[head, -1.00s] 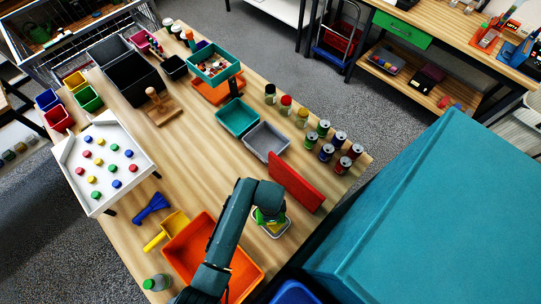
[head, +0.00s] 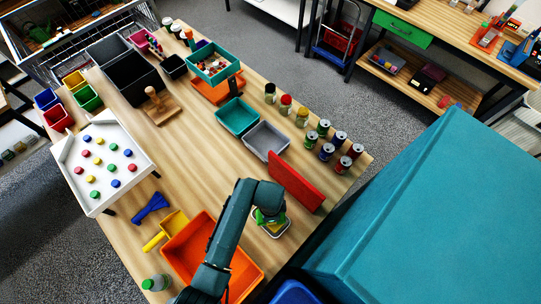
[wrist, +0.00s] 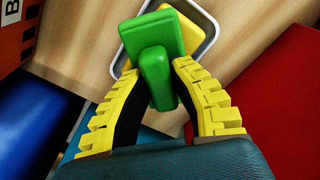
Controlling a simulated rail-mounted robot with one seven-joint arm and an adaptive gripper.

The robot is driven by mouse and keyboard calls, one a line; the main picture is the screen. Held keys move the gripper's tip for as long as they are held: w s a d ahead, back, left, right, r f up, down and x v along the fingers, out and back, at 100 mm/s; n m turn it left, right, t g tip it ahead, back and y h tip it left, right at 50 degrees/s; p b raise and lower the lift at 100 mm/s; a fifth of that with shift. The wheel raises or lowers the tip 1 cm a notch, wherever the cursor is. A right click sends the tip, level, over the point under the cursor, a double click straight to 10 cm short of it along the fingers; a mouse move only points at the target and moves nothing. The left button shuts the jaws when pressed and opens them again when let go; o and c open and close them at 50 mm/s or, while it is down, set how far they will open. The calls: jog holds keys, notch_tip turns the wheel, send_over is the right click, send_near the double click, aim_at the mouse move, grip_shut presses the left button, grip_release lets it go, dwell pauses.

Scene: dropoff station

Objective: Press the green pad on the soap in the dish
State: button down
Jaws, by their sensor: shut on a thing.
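The green pad (wrist: 150,34) has a flat square head and a block-like green grip. In the wrist view, my gripper (wrist: 159,70) has its yellow fingers shut on that grip. The yellow soap (wrist: 203,38) lies in a pale-rimmed dish (wrist: 212,24) and shows beyond the pad's right edge. The pad overlaps the soap's left part in this view; I cannot tell whether they touch. In the head view my gripper (head: 262,214) is at the dish (head: 283,230), with my arm covering most of the pad and soap.
A red panel (head: 296,182) stands close behind and right of the dish. An orange bin (head: 185,250) is to the left, beneath my arm in the picture. A yellow scoop (head: 166,230) and a blue tool (head: 150,208) lie farther left. A grey bin (head: 265,142) stands beyond.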

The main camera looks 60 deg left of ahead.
jog(key=shift+f, duration=0.45)
dwell(1.5)
jog(key=shift+r, duration=0.15)
notch_tip(320, 180, up, 7)
jog(key=p, duration=0.7)
jog(key=shift+p, duration=0.35)
